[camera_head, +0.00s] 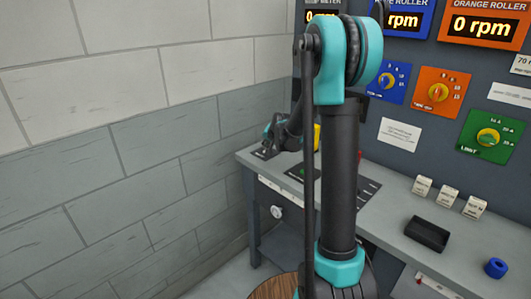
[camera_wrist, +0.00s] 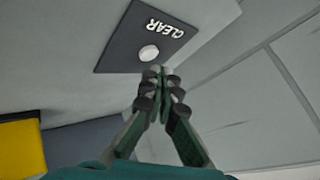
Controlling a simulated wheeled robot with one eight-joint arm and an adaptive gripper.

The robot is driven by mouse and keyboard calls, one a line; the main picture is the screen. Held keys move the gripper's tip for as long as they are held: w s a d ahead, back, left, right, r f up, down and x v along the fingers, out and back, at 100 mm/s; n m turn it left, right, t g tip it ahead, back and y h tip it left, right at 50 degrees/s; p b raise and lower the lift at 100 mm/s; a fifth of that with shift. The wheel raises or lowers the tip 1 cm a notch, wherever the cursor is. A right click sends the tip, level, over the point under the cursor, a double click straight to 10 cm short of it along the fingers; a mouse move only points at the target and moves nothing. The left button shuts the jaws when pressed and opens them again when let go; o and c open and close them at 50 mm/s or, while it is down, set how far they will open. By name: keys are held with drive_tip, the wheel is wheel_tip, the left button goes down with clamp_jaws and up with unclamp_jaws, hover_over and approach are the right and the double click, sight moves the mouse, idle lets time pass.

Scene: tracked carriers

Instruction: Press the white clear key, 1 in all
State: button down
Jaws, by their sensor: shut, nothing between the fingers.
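The white clear key (camera_wrist: 149,53) is a small round button on a dark plate (camera_wrist: 120,55) lettered CLEAR, in the upper middle of the wrist view. My gripper (camera_wrist: 157,72) is shut and empty, its fingertips together just below and right of the key in that picture. The key's face is uncovered there. Whether the tips touch the plate, I cannot tell. In the head view my gripper is small, at the bench's far left end, partly hidden by my arm, and the key cannot be made out.
A grey bench (camera_head: 400,232) runs along the dark panel with an orange dial (camera_head: 438,92) and a green dial (camera_head: 488,138). A black tray (camera_head: 427,234), several white blocks and a blue ring (camera_head: 496,267) stand on its right part. A brick wall (camera_head: 120,130) is at left.

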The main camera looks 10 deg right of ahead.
drive_tip(key=shift+f, duration=0.1)
drive_tip(key=shift+f, duration=0.3)
drive_tip(key=shift+f, duration=0.4)
idle(0.8)
drive_tip(key=shift+r, duration=0.85)
drive_tip(key=shift+r, duration=2.5)
